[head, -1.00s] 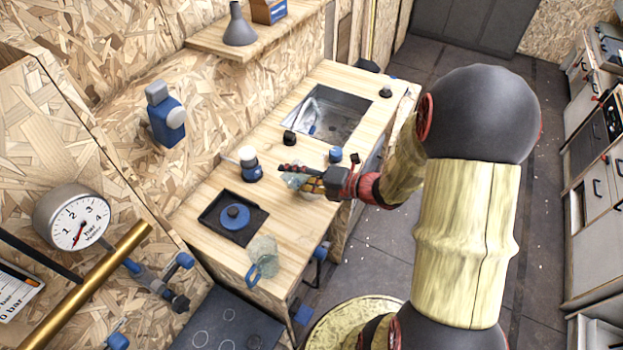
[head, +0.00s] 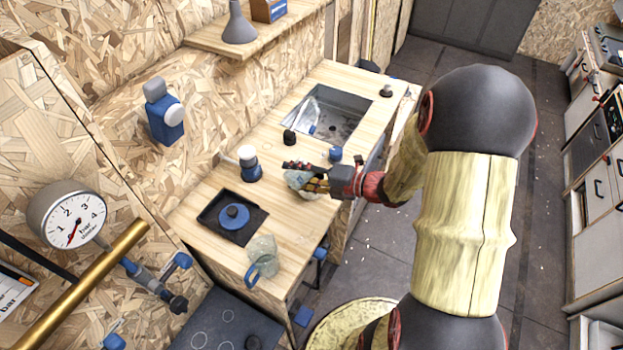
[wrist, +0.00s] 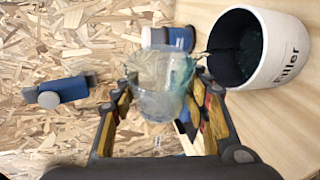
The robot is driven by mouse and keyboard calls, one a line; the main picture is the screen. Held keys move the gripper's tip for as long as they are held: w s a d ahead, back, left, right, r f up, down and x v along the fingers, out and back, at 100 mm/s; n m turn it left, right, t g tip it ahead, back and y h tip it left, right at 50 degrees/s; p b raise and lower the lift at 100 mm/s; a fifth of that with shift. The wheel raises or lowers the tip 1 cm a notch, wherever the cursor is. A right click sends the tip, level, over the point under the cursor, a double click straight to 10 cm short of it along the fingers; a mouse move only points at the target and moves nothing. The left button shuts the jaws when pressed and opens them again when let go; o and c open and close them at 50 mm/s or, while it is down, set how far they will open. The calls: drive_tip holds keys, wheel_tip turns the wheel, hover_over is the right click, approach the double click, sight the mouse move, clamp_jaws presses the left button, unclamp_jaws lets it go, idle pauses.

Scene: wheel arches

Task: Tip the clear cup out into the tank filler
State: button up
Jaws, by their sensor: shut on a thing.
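My gripper (head: 300,175) is shut on the clear cup (wrist: 163,85), which sits between the two fingers in the wrist view. The cup is see-through with a greenish tint on its right side. In the head view the cup (head: 298,181) is partly hidden by the fingers, above the wooden counter. The tank filler (wrist: 262,50) is a white round container with a dark inside and the word "Filler" on its side. It is right of the cup in the wrist view. A thin dark shape lies between cup and filler; I cannot tell what it is.
A clear jug with a blue handle (head: 262,257) stands at the counter's near end. A black tray (head: 214,205) holds a blue round part. A white-and-blue item (head: 249,163) stands left of my gripper. The sink (head: 345,125) lies behind. A blue device (head: 160,115) hangs on the wall.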

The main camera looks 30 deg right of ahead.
drive_tip(key=shift+r+m+p, duration=0.25)
drive_tip(key=shift+m+p, duration=0.05)
drive_tip(key=shift+p, duration=0.45)
